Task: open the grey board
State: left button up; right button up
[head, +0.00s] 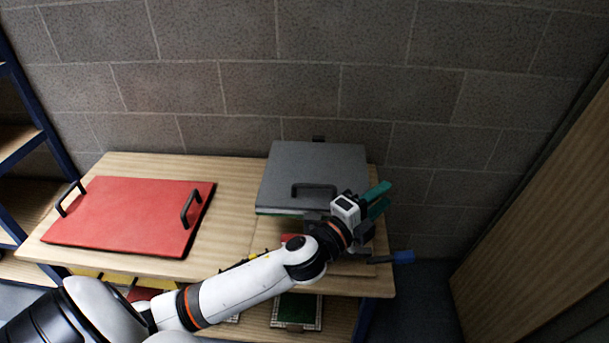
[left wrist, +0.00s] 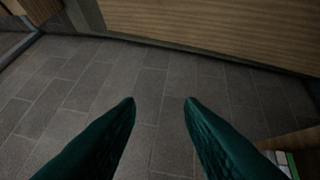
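The grey board (head: 315,165) lies flat toward the right end of the wooden table in the head view, with a black handle (head: 314,190) near its front edge. A green edge shows beneath its front left. My left gripper (head: 385,197) is just right of the board's front right corner, pointing right and away from the handle. Its two green fingers are apart with nothing between them, as the left wrist view (left wrist: 161,103) also shows. Part of the board's front right is hidden behind my wrist. My right gripper is in neither view.
A red board (head: 130,212) with two black handles lies on the left of the wooden table (head: 235,190). A blue-framed shelf (head: 40,125) stands left, a wooden panel (head: 545,205) right. Grey floor lies between table and panel.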

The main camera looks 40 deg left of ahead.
pick_arm(q)
jog(key=w+d+r+m+g+h, duration=0.2)
jog(key=d+r+m+g+h, duration=0.25)
jog(key=m+h, duration=0.75)
jog(key=m+g+y, duration=1)
jog(key=m+y, duration=0.4)
jog(key=m, duration=0.3)
send_near(308, 184)
jog(key=p+x, duration=0.2)
jog(key=x, duration=0.5)
jog(key=shift+w+f, duration=0.15)
jog(key=shift+f, duration=0.25)
grip_shut()
